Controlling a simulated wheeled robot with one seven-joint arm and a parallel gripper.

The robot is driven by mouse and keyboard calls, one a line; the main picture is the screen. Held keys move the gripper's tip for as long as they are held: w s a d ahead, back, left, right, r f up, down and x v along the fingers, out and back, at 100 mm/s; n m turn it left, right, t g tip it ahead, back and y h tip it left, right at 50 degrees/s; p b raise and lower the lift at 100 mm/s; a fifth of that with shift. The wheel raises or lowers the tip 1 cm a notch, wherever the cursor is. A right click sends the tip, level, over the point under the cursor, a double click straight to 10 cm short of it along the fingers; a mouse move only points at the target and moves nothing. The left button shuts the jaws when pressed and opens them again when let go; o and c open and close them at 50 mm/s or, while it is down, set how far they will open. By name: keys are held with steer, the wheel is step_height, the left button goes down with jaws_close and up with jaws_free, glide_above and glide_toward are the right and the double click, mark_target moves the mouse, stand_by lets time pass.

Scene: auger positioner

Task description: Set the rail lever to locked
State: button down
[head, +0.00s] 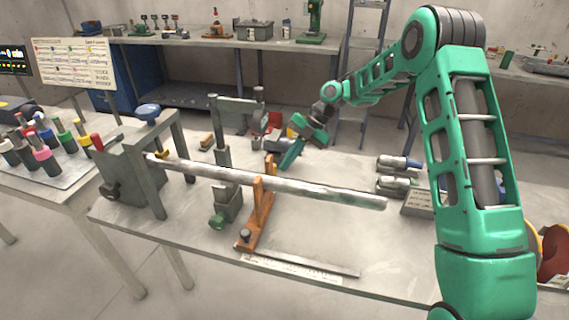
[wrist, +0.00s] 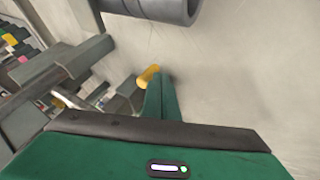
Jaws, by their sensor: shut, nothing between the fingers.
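A short yellow handle (wrist: 148,76) shows in the wrist view, at the end of a grey part, just beside my fingertips. I cannot tell if they touch. It may be the rail lever; no label that I can read says so. In the head view a small yellow-orange piece (head: 207,141) sits behind the grey clamp frame; I cannot tell if it is the same part. My gripper (head: 287,164) points down behind the long steel bar (head: 300,186), right of the grey upright post (head: 220,135). Its green fingers (wrist: 157,92) are shut and empty.
An orange bracket (head: 260,205) supports the bar, which juts out to the right. A grey clamp block with a blue knob (head: 148,110) stands at left. Motor-like parts (head: 393,163) lie at the right. The bench front right is mostly clear.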

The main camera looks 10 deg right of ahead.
steer(key=d, duration=0.3)
steer(key=shift+s+d+f, duration=0.1)
steer(key=shift+s+f, duration=0.05)
steer(key=shift+s, duration=0.2)
steer(key=w+v, duration=0.1)
steer(key=v, duration=0.9)
steer(key=s+d+r+m+t+h, duration=0.25)
steer(key=s+d+r+m, duration=0.25)
steer(key=s+d+m, duration=0.45)
steer(key=s+d+r+m+h, duration=0.3)
steer(key=s+d+m, duration=0.2)
steer(key=s+m, duration=0.65)
steer(key=s+d+f+m, duration=0.1)
steer(key=s+d+m, duration=0.2)
steer(key=s+m, duration=0.5)
steer(key=s+d+f+m+h, duration=0.1)
steer(key=s+d+m, duration=0.3)
steer(key=s, duration=1.2)
steer(key=f+m, duration=0.1)
steer(key=m, duration=0.3)
steer(key=shift+s+d+f, duration=0.3)
steer(key=shift+s, duration=0.05)
steer(key=shift+h, duration=0.25)
